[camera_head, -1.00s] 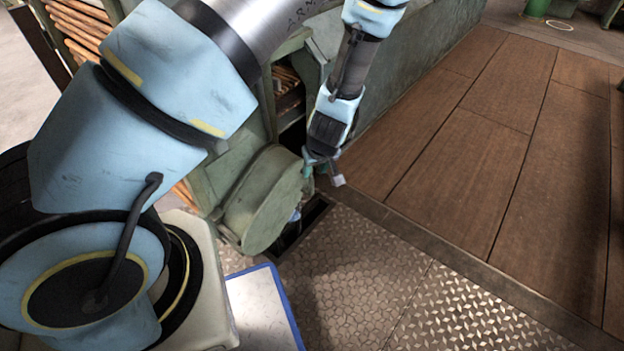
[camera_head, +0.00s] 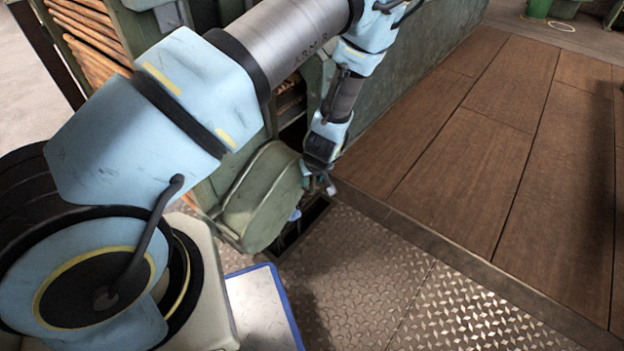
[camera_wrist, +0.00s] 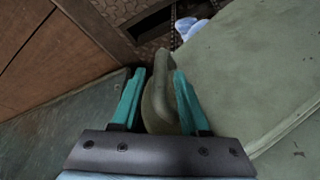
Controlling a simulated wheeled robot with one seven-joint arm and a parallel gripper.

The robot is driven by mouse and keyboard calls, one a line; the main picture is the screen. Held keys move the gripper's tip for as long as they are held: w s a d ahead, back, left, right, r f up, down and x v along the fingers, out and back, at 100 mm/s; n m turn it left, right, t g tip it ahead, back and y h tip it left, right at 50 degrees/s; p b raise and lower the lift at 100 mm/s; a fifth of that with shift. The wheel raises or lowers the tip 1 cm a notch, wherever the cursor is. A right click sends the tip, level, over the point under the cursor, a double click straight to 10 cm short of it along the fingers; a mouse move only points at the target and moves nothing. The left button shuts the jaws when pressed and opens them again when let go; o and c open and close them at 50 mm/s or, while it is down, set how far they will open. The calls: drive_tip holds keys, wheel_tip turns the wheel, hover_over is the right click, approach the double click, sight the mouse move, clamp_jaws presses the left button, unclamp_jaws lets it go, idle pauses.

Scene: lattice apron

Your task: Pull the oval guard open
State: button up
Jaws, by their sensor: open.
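The oval guard (camera_head: 262,200) is a green, rounded cover on the side of the green machine in the head view. Its flat face fills the right of the wrist view (camera_wrist: 250,75). A green-grey handle (camera_wrist: 160,80) stands at the guard's edge in the wrist view. My gripper (camera_wrist: 158,95) is open, with its two teal fingers on either side of the handle. I cannot tell whether either finger touches it. In the head view my gripper (camera_head: 318,182) is at the guard's right edge, and the handle is hidden there.
A dark opening (camera_head: 298,230) in the floor lies below the guard, with something pale blue (camera_wrist: 188,28) near it. Patterned metal plates (camera_head: 365,270) cover the floor in front. Brown boards (camera_head: 470,150) lie to the right. A blue-edged white panel (camera_head: 262,310) is at the bottom.

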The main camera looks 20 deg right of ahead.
clamp_jaws()
idle(1.3)
